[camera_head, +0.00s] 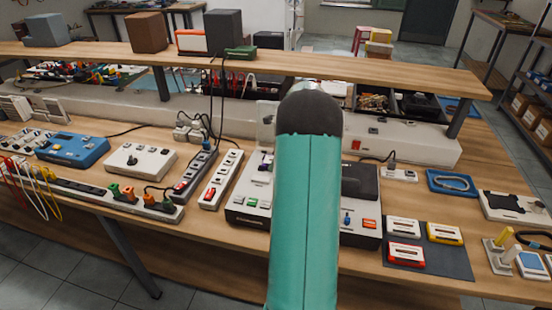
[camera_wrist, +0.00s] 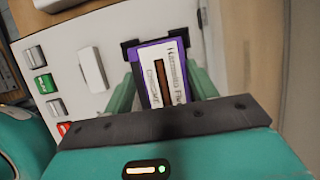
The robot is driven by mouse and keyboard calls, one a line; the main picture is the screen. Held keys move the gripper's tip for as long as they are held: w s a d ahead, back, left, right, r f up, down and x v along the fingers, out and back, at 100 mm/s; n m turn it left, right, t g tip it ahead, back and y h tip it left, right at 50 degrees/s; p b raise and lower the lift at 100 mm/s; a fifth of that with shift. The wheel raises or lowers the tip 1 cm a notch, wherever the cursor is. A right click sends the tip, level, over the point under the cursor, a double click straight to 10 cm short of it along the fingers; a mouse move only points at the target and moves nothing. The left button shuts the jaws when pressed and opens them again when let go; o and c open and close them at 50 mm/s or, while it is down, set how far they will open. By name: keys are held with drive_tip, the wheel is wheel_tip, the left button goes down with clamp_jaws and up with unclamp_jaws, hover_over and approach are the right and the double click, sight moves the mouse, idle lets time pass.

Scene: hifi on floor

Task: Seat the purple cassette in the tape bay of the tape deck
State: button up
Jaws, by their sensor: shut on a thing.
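In the wrist view the purple cassette (camera_wrist: 165,52), with a white label, is held between the two green fingers of my gripper (camera_wrist: 162,75). Its far end lies over the dark tape bay (camera_wrist: 129,46) in the pale face of the tape deck (camera_wrist: 72,65). Dark corners of the bay show on both sides of the cassette. I cannot tell whether the cassette is above the bay or partly in it. In the head view the tape deck (camera_head: 249,203) stands on the bench, its middle hidden by my arm, which also hides my gripper.
A mat (camera_head: 450,262) with several cassettes lies right of the deck. A white power strip (camera_head: 222,180) lies left of it. A raised wooden shelf (camera_head: 350,72) spans the bench behind. In the wrist view a green button (camera_wrist: 44,84) and a white block (camera_wrist: 93,68) are left of the bay.

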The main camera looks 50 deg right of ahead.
drive_tip(key=o, duration=1.1)
drive_tip(key=shift+o, duration=0.2)
drive_tip(key=w+a+v, duration=0.1)
drive_tip(key=v, duration=1.8)
drive_tip(key=shift+w+r, duration=0.3)
drive_tip(key=shift+r, duration=0.3)
